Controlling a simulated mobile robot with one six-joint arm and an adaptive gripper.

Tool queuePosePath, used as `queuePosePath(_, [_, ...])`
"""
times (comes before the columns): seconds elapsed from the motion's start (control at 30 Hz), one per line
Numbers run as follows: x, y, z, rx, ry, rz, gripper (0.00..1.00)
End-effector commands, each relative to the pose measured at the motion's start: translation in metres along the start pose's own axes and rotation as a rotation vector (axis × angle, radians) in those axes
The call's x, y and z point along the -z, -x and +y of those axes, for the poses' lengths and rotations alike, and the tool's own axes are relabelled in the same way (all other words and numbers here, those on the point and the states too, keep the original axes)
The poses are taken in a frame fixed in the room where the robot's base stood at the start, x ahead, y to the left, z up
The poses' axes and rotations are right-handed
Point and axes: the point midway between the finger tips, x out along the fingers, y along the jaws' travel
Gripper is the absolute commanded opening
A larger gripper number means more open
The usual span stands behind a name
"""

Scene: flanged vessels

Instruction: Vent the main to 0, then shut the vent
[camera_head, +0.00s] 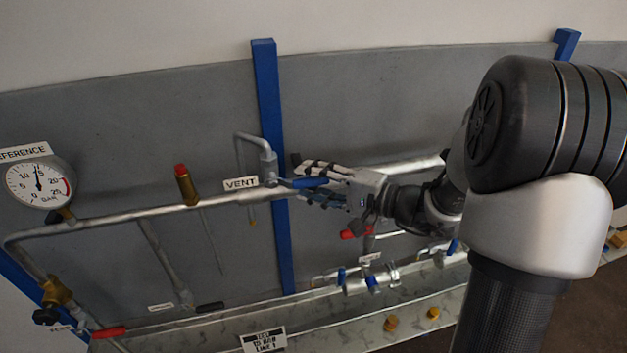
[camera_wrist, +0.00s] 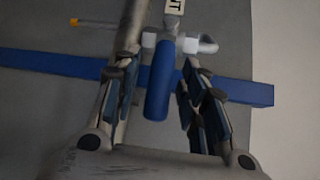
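The vent valve's blue lever (camera_head: 312,183) is on the upper pipe beside the VENT label (camera_head: 241,184). In the wrist view the blue lever (camera_wrist: 159,82) points toward my gripper, roughly in line with the pipe. My gripper (camera_head: 306,178) is open around the lever. In the wrist view my gripper's (camera_wrist: 156,86) fingers stand on both sides of it, with a visible gap each side. The REFERENCE gauge (camera_head: 39,184) at the far left has its needle about straight up, clearly off zero. The vent's bent outlet pipe (camera_head: 251,138) rises behind the valve.
A blue upright post (camera_head: 268,95) stands behind the vent. A brass fitting with a red cap (camera_head: 186,185) sits on the pipe left of it. A red-handled valve (camera_head: 356,233) is just below my gripper. Lower pipes carry blue-handled valves (camera_head: 372,283) and a red lever (camera_head: 108,332).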

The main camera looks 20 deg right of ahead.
Motion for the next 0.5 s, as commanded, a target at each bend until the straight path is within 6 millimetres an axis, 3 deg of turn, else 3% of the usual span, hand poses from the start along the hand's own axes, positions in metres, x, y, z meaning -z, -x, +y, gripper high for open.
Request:
queuePosePath(0.07, [0.0001, 0.0002, 0.0000, 0.000, 0.000, 0.000, 0.39])
queuePosePath(0.5, [0.0000, 0.0005, -0.0001, 0.000, 0.000, 0.000, 0.10])
